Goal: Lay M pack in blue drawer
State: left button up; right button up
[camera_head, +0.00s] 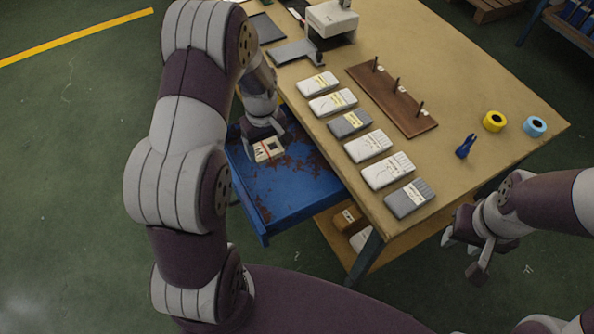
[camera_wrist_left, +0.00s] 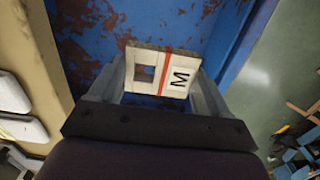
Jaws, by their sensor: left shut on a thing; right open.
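The M pack (camera_head: 267,150) is a small white pack with a red band and a black letter M. My left gripper (camera_head: 262,140) is shut on it, inside the open blue drawer (camera_head: 300,185). In the left wrist view the pack (camera_wrist_left: 160,72) sits between the two fingers (camera_wrist_left: 155,85), with the drawer's worn blue floor (camera_wrist_left: 110,30) beyond it. I cannot tell whether the pack touches the floor. My right gripper (camera_head: 475,252) is open and empty, off the table's front right side.
Several white and grey packs (camera_head: 368,146) lie in a row on the table. A brown board with pegs (camera_head: 392,98), yellow tape (camera_head: 494,121), blue tape (camera_head: 535,126) and a blue clip-like item (camera_head: 465,146) lie further right. The drawer's front part is clear.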

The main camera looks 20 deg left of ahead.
aim_at(271, 174)
pick_arm(q)
jog(key=f, duration=0.9)
jog(key=shift+s+d, duration=0.2)
jog(key=shift+d, duration=0.15)
jog(key=shift+f, duration=0.15)
jog(key=o, duration=1)
